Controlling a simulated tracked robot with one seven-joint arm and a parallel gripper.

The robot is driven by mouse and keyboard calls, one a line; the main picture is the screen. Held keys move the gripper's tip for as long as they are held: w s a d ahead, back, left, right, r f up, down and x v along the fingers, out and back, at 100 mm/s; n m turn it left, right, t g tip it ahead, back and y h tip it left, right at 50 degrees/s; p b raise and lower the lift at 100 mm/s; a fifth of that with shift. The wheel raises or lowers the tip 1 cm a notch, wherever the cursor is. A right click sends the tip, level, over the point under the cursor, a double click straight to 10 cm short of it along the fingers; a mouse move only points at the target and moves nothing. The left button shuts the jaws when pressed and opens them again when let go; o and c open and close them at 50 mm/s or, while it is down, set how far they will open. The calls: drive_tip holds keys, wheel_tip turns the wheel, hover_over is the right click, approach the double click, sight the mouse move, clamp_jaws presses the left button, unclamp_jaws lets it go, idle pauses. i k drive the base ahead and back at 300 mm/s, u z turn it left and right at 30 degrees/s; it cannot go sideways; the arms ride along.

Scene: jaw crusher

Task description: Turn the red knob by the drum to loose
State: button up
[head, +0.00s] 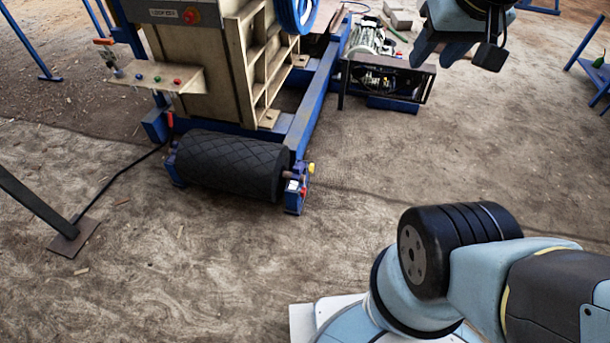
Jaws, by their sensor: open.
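The black drum (232,165) has a diamond-patterned surface and lies at the low front end of the blue machine frame. A small red knob (303,191) sits on the blue bracket (293,202) at the drum's right end, beside a small white label. Its setting is too small to read. A yellow part (311,168) sticks out just above it. My gripper (456,55) is at the upper right, jaws apart and empty, well away from the knob and above the ground.
Above the drum stands the beige ribbed crusher body (240,65) with a blue wheel (296,12). A shelf (158,77) with coloured buttons juts out left. A black-framed motor unit (385,80) stands behind. The dirt ground right of the drum is clear.

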sight(302, 192)
drive_tip(key=z, duration=0.05)
drive_tip(key=i, duration=1)
drive_tip(key=u, duration=0.05)
